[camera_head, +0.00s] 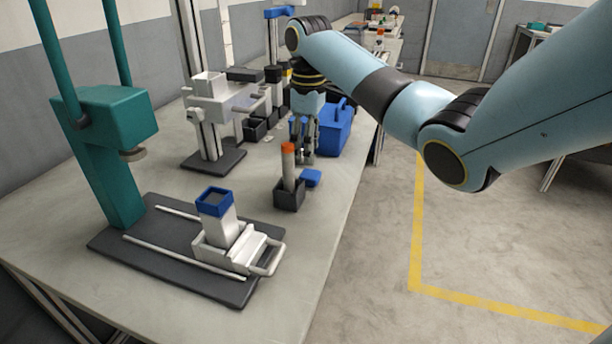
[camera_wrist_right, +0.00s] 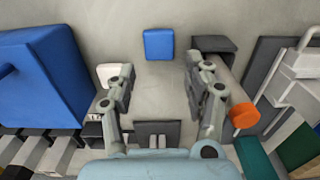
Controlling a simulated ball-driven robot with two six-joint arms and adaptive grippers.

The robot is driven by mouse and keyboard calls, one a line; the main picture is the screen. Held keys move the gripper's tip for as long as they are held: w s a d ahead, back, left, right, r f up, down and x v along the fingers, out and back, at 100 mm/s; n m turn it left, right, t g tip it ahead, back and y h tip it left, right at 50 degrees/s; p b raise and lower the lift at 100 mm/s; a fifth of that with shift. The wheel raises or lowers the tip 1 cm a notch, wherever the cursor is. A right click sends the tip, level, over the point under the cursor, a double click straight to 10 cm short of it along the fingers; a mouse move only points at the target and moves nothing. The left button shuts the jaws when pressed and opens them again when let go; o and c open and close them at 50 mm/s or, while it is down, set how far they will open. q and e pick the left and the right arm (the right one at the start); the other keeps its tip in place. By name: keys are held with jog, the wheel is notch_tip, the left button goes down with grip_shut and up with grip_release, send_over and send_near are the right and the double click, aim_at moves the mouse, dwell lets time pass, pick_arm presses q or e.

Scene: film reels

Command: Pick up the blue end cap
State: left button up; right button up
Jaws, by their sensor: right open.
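The blue end cap (camera_head: 311,178) is a small blue block lying on the light table near its right edge. In the right wrist view the end cap (camera_wrist_right: 159,44) is at the top centre. My right gripper (camera_head: 303,156) points down just behind the cap in the head view. In the right wrist view the gripper (camera_wrist_right: 160,76) is open, with nothing between its fingers, and the cap is beyond the fingertips, apart from them. My left gripper is not in view.
A dark holder (camera_head: 289,194) with an orange-topped cylinder (camera_head: 288,150) stands close beside the cap. A blue bin (camera_head: 338,134) is on the other side of the gripper. A press (camera_head: 105,130) and a blue-topped white fixture (camera_head: 222,230) stand nearer. Bare table (camera_head: 300,240) lies in front.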

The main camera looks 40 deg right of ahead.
aim_at(310, 174)
jog(key=shift+f, duration=1.05)
jog(key=f, duration=0.4)
jog(key=shift+s+d+f, duration=0.1)
jog(key=shift+s+f, duration=0.1)
jog(key=shift+f, duration=0.5)
jog(key=shift+c, duration=0.9)
jog(key=c, duration=0.6)
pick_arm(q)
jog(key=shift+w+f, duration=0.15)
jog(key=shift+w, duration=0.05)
pick_arm(e)
jog(key=shift+o, duration=0.2)
